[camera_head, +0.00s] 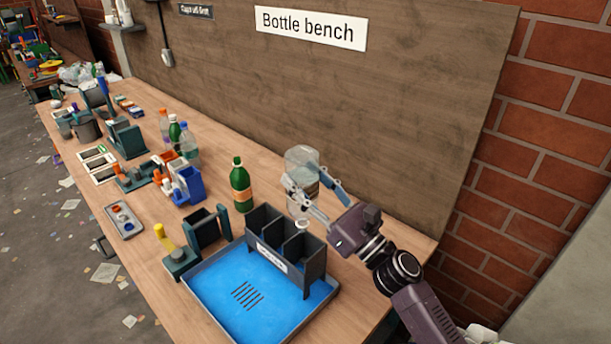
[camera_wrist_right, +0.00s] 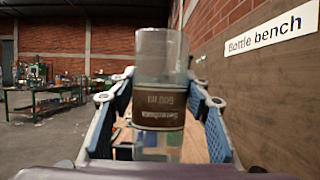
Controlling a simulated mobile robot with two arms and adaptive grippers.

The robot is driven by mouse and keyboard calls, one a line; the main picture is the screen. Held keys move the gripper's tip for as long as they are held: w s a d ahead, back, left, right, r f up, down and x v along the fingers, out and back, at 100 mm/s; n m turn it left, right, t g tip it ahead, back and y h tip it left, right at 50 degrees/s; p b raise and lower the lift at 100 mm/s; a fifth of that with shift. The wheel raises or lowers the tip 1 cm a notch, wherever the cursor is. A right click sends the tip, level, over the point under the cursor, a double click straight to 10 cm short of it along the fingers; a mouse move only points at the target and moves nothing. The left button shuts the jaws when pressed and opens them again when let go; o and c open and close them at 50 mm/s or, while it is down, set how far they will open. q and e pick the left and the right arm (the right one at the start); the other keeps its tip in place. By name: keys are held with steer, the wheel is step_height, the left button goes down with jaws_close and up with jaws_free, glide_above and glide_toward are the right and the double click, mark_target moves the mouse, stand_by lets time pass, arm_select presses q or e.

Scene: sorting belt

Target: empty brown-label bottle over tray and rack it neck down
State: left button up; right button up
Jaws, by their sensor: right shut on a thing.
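The brown-label bottle (camera_head: 302,158) is clear and upside down, its wide base up and its neck pointing down. My right gripper (camera_head: 313,190) is shut around its body. In the right wrist view the bottle (camera_wrist_right: 160,60) stands between the two blue-padded fingers, and its label reads upside down. The rack has several compartments and stands at the back of the blue tray (camera_head: 215,290). I see no liquid in the bottle. My left gripper is out of view.
A green bottle with an orange label (camera_head: 240,188) stands left of the rack. A dark holder (camera_head: 205,228) and a yellow-handled tool (camera_head: 170,245) are left of the tray. More bottles and bins crowd the bench's far left. A wooden wall panel (camera_head: 380,100) rises behind.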

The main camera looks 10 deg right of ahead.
steer(key=shift+d+f+b, duration=0.2)
steer(key=shift+f+b, duration=0.4)
steer(key=shift+f, duration=0.35)
step_height(320, 180, down, 2)
steer(key=shift+a+f+b, duration=0.1)
steer(key=shift+f+b, duration=0.15)
steer(key=shift+b, duration=0.85)
steer(key=b, duration=0.4)
glide_above(306, 231)
steer(key=f, duration=0.4)
steer(key=shift+w+f, duration=0.1)
steer(key=shift+w, duration=0.15)
step_height(306, 231, down, 5)
steer(key=b, duration=0.4)
steer(key=shift+b, duration=0.3)
arm_select(q)
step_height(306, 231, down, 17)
steer(key=b, duration=0.4)
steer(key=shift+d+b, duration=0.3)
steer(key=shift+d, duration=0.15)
arm_select(e)
step_height(306, 231, down, 5)
steer(key=shift+r, duration=0.1)
steer(key=o, duration=1.5)
steer(key=shift+c, duration=0.2)
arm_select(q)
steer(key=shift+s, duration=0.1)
